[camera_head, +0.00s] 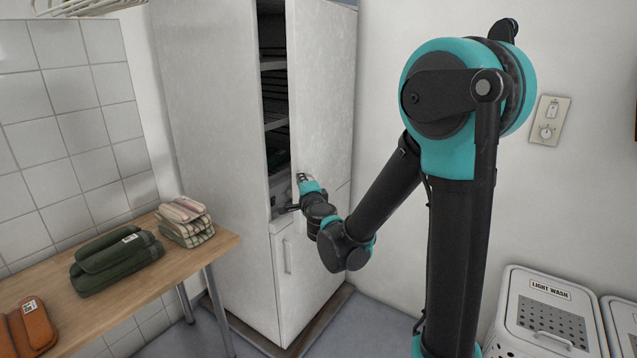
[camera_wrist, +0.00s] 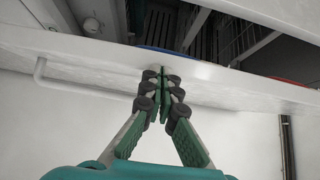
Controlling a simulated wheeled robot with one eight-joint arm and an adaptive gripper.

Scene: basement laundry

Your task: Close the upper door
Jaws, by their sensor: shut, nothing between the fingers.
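The upper door (camera_head: 322,85) of the tall white cabinet (camera_head: 208,110) stands partly open, and shelves show in the gap. My gripper (camera_head: 304,178) is at the lower part of this door, near its edge. In the wrist view my gripper (camera_wrist: 162,84) is shut and empty, with its fingertips at the door's white edge (camera_wrist: 215,85). I cannot tell whether they touch it. A white bar handle (camera_wrist: 42,80) shows on the door at the left. The lower door (camera_head: 305,275) looks shut and has a vertical handle (camera_head: 288,256).
A wooden table (camera_head: 150,285) with folded green cloth (camera_head: 115,262), checked cloth (camera_head: 185,220) and an orange bundle (camera_head: 32,328) stands at the left. A white "Light wash" hamper (camera_head: 540,312) stands at the right. Bare floor (camera_head: 370,325) lies before the cabinet.

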